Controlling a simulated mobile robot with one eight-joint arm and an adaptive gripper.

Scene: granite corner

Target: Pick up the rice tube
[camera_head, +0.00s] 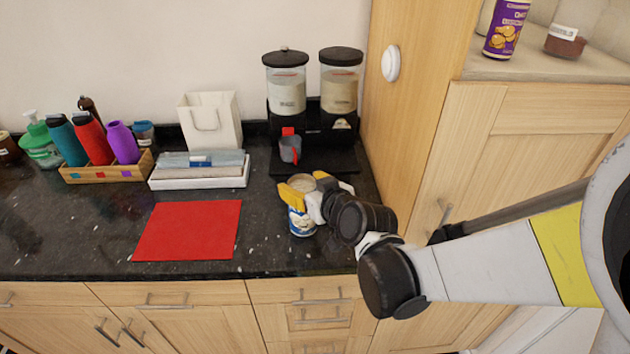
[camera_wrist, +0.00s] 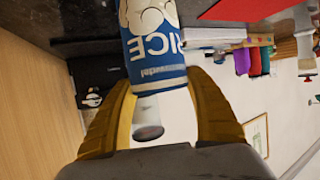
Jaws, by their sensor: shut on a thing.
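The rice tube (camera_head: 301,222) is a blue and white cylinder standing on the dark counter, right of the red mat. In the wrist view its label reads RICE (camera_wrist: 155,45). My gripper (camera_head: 297,192) has yellow fingers, which are around the upper part of the tube and shut on it. In the wrist view the two yellow fingers (camera_wrist: 158,108) flank the tube's end. The tube looks upright in the head view, and I cannot tell whether its base touches the counter.
A black dispenser stand (camera_head: 310,160) with two jars is behind the tube. A red mat (camera_head: 190,231) lies to the left. A white tray (camera_head: 200,181), a paper bag (camera_head: 211,120) and a wooden bottle box (camera_head: 107,173) stand farther left. A wooden cabinet (camera_head: 411,110) rises at right.

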